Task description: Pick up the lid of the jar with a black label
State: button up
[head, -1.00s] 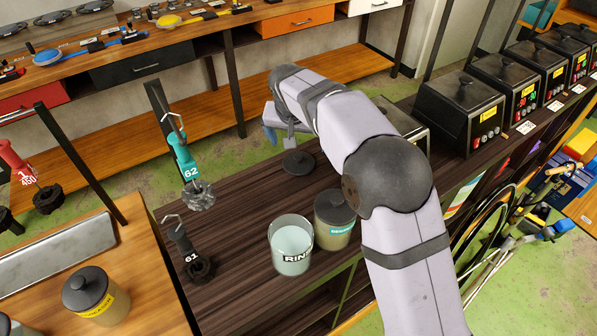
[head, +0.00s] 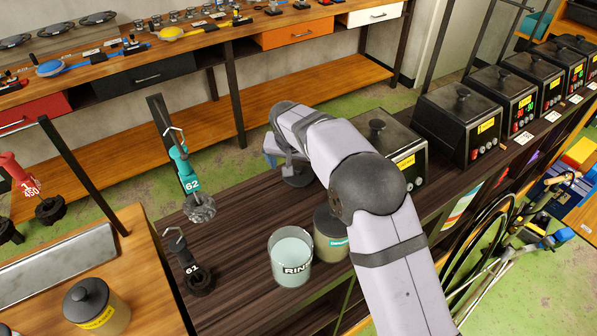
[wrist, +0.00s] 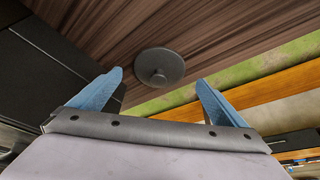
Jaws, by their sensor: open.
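A loose dark grey round lid (head: 297,181) with a knob lies on the dark wooden bench, partly hidden by my arm's end in the head view. The wrist view shows the whole lid (wrist: 160,66), knob towards the camera, ahead of and between my two blue fingers. My gripper (wrist: 160,78) is open and empty, apart from the lid as far as I can tell; in the head view my arm mostly hides it. An open jar (head: 290,256) of pale liquid with a dark label reading "RIN…" stands at the bench's front.
A lidded jar (head: 331,236) with a teal label stands right beside the open jar, partly behind my arm. Black heater boxes (head: 375,140) line the right. A yellow-labelled jar (head: 98,308) stands front left.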

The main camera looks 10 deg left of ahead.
aim_at(298, 169)
jog(key=shift+p+x, duration=0.5)
jog(key=shift+x, duration=1.05)
jog(key=shift+c, duration=0.4)
jog(key=c, duration=1)
jog(key=shift+c, duration=0.2)
jog(key=shift+r, duration=0.15)
notch_tip(298, 169, up, 10)
jog(key=b, duration=0.3)
jog(key=s+d+r+m+g+h+p, duration=0.1)
jog(key=s+m, duration=0.3)
jog(key=s, duration=0.5)
jog(key=s+d+r+m+h+p, duration=0.1)
jog(key=s+r+m+p, duration=0.3)
jog(key=s, duration=0.6)
jog(key=s+d+r+m+g+h+p, duration=0.1)
jog(key=s+d+r+m+h+p, duration=0.1)
jog(key=s+m, duration=0.3)
jog(key=s+r, duration=0.1)
jog(key=s, duration=0.3)
jog(key=shift+s+m+g+p, duration=0.3)
jog(key=shift+s, duration=0.1)
